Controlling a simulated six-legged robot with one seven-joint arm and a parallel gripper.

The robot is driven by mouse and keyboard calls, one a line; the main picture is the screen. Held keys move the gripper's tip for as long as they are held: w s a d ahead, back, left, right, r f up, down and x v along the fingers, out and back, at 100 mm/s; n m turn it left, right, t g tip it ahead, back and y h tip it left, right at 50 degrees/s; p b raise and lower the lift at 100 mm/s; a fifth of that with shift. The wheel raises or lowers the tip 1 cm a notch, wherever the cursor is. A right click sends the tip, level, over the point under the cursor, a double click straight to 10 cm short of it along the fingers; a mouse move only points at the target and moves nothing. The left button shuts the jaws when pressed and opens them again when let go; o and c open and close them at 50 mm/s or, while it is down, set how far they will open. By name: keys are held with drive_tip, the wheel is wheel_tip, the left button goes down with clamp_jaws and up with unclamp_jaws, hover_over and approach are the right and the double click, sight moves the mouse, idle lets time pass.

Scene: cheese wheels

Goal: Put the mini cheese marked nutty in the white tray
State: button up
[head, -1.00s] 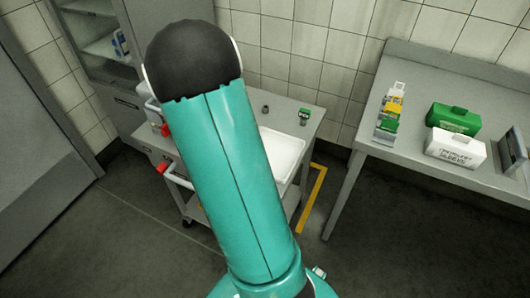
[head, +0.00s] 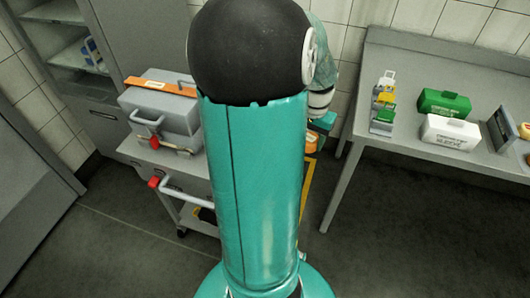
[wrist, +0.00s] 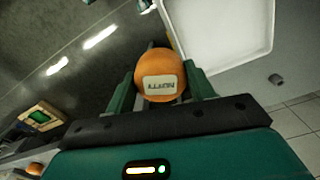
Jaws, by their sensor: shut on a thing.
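The orange mini cheese (wrist: 168,66) sits between the two green fingers of my gripper (wrist: 161,88) in the wrist view. Its pale label shows upside down and appears to read "NUTTY". My gripper is shut on it. In the head view my gripper (head: 322,122) shows right of my upper arm, with the orange cheese (head: 311,143) just below it. The white tray (wrist: 228,32) lies beyond the cheese at the upper right of the wrist view, and the cheese appears just outside its near left edge. My arm hides the tray in the head view.
A grey toolbox (head: 165,115) stands on the left of the cart (head: 150,155). The right table (head: 390,60) holds a green box (head: 443,103), a white box (head: 450,132) and a small colourful stack (head: 383,100). Another orange round thing (wrist: 35,168) shows low left in the wrist view.

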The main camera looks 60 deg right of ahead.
drive_tip(key=w+f, duration=0.3)
drive_tip(key=w, duration=0.1)
drive_tip(key=w+f, duration=0.3)
drive_tip(key=w, duration=0.1)
drive_tip(key=w+f, duration=0.2)
drive_tip(key=w, duration=0.2)
drive_tip(key=shift+w+d+f, duration=0.1)
drive_tip(key=shift+d+f, duration=0.3)
drive_tip(key=shift+w+f, duration=0.4)
drive_tip(key=shift+f, duration=1.55)
drive_tip(key=shift+f, duration=0.1)
drive_tip(key=o, duration=0.9)
drive_tip(key=shift+f, duration=0.1)
drive_tip(key=shift+o, duration=0.5)
